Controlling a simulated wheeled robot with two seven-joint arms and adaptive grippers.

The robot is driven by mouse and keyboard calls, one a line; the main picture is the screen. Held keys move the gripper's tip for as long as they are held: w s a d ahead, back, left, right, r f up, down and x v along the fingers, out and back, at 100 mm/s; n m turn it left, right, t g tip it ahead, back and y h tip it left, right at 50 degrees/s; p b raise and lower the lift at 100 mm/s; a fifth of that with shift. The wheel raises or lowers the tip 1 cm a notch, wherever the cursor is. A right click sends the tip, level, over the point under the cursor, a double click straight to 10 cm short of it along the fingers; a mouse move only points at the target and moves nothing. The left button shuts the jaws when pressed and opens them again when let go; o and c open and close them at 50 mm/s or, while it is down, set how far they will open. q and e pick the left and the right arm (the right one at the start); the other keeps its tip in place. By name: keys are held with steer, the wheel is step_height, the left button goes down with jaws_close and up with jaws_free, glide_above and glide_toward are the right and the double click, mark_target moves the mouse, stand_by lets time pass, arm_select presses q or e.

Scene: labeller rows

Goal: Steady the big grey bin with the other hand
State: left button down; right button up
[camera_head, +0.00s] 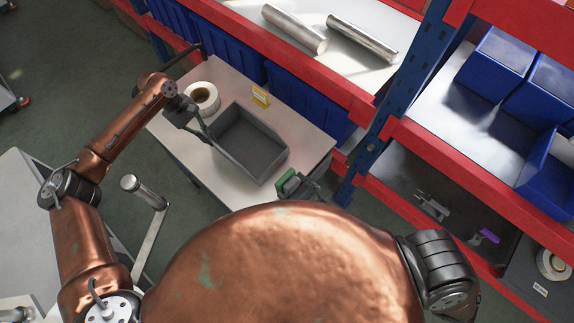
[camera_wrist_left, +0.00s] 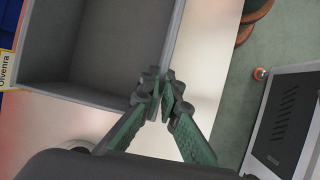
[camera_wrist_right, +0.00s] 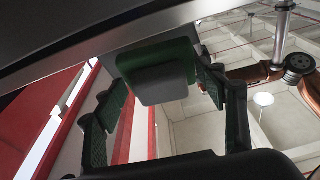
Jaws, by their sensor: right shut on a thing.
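The big grey bin (camera_head: 278,160) stands upright and empty on a pale table. My left gripper (camera_head: 204,136) is at its left wall. In the left wrist view my left gripper (camera_wrist_left: 164,80) has its fingertips close together on the rim of the bin (camera_wrist_left: 95,85), near a corner, with the thin wall between them. My right gripper (camera_head: 300,188) is by the bin's near right side, partly hidden by my copper body. In the right wrist view my right gripper (camera_wrist_right: 165,100) is shut on a green and grey block (camera_wrist_right: 160,72).
A white roll (camera_head: 203,97) and a small yellow sign (camera_head: 261,96) are on the table (camera_head: 308,140) behind the bin. Blue bins and red shelves border the far and right sides.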

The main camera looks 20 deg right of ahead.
steer(key=shift+s+f, duration=0.4)
steer(key=shift+s, duration=0.1)
steer(key=shift+w+a, duration=0.3)
steer(key=shift+w, duration=0.2)
steer(key=x, duration=0.4)
steer(key=shift+w+a+f, duration=0.25)
steer(key=shift+f, duration=0.1)
steer(key=w+d, duration=0.2)
steer(key=d, duration=0.1)
steer(key=shift+r, duration=0.15)
steer(key=shift+s+a, duration=0.5)
steer(key=shift+a, duration=0.2)
steer(key=shift+s+a, duration=0.5)
steer(key=shift+a, duration=0.25)
steer(key=shift+w+a, duration=0.2)
steer(key=shift+w+d, duration=0.1)
steer(key=shift+d, duration=0.05)
steer(key=shift+w+d, duration=0.5)
steer(key=shift+d, duration=0.2)
steer(key=shift+w+d, duration=0.5)
steer(key=shift+d, duration=0.15)
